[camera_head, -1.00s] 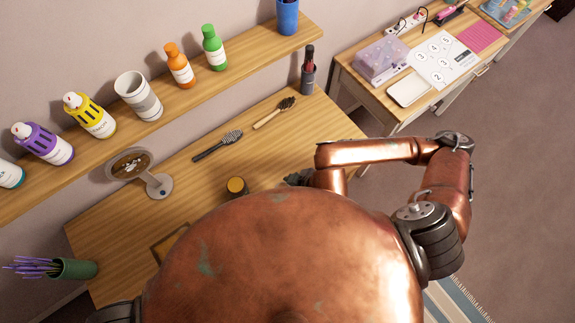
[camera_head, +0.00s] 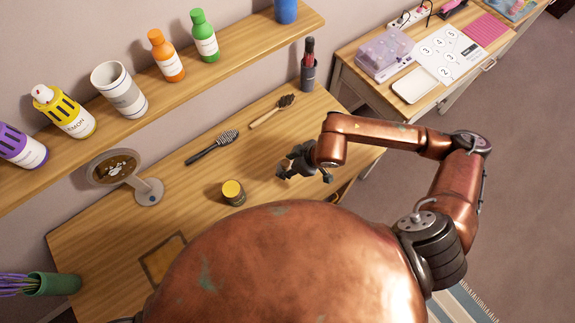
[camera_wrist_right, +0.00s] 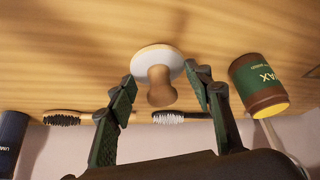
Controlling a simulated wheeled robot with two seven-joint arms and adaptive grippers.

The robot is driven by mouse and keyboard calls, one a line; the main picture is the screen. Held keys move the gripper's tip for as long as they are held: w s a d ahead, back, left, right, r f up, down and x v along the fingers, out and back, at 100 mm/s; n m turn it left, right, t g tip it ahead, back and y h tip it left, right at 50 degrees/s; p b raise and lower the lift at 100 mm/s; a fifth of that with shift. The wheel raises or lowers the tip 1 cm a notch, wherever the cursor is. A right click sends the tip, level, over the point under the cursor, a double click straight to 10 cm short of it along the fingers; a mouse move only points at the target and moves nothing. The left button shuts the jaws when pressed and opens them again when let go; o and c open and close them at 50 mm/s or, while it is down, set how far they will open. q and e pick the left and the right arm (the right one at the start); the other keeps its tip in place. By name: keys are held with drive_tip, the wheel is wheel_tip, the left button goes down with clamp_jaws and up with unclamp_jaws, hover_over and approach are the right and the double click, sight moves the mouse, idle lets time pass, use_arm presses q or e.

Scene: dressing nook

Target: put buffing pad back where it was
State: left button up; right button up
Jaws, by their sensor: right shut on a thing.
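The buffing pad (camera_wrist_right: 160,62) has a round white face and a brown wooden knob. In the right wrist view it sits between the fingertips of my right gripper (camera_wrist_right: 158,82), which is shut on it. In the head view the right gripper (camera_head: 302,172) is over the right part of the wooden table (camera_head: 215,235), right of the wax tin; the pad is mostly hidden there. My left gripper is not in view.
The wax tin (camera_head: 233,193) stands close to the gripper. A square outlined patch (camera_head: 163,259) lies at front left. Bottles line the shelf (camera_head: 230,62).

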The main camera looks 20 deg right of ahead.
sight(287, 167)
drive_tip(key=shift+w+d+f, duration=0.25)
drive_tip(key=shift+w+f, duration=0.35)
drive_tip(key=shift+f, duration=0.2)
wheel_tip(287, 167, down, 3)
drive_tip(key=shift+r, duration=0.1)
drive_tip(key=shift+f+b, duration=0.3)
drive_tip(key=o, duration=1)
drive_tip(key=shift+r, duration=0.1)
drive_tip(key=shift+r+p, duration=0.35)
drive_tip(key=shift+p, duration=0.1)
drive_tip(key=v, duration=1.1)
drive_tip(key=shift+s+d+r, duration=0.15)
drive_tip(key=shift+s+r, duration=0.1)
